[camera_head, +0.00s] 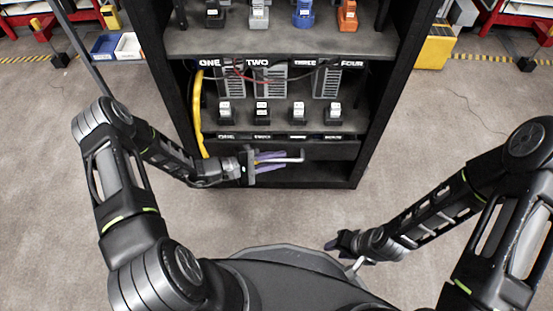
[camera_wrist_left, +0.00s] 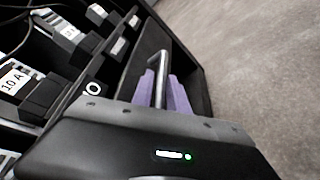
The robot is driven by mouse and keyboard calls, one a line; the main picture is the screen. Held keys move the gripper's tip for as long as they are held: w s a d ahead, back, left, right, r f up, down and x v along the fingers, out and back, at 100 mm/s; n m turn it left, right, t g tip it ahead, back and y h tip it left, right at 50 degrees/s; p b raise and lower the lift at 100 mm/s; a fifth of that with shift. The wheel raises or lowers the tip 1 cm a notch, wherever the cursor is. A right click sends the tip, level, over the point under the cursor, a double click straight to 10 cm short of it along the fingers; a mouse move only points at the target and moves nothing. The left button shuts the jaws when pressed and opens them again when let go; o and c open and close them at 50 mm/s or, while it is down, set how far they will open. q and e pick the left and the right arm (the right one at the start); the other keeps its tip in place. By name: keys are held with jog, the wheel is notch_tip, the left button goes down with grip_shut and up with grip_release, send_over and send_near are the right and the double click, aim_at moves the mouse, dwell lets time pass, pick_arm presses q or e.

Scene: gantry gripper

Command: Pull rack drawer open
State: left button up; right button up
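The rack drawer (camera_head: 335,151) has a dark front low in the black rack, under the row of small labels, and looks flush with it. Its silver bar handle (camera_head: 294,160) sticks out; it also shows in the left wrist view (camera_wrist_left: 161,66). My left gripper (camera_head: 272,157) is at the handle, with its purple fingers (camera_wrist_left: 161,90) on either side of the bar. I cannot tell whether they press on it. My right gripper (camera_head: 338,243) is low, in front of my body, away from the rack; its finger opening is unclear.
Above the drawer, shelves carry several labelled modules (camera_head: 262,112), cables and a yellow hose (camera_head: 197,115). An open bottom bay (camera_head: 310,174) lies below. The floor (camera_head: 240,215) in front of the rack is clear. Blue and white bins (camera_head: 127,46) stand at the back left, a yellow box (camera_head: 435,50) at right.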

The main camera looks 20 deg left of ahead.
pick_arm(q)
grip_shut()
dwell(1.2)
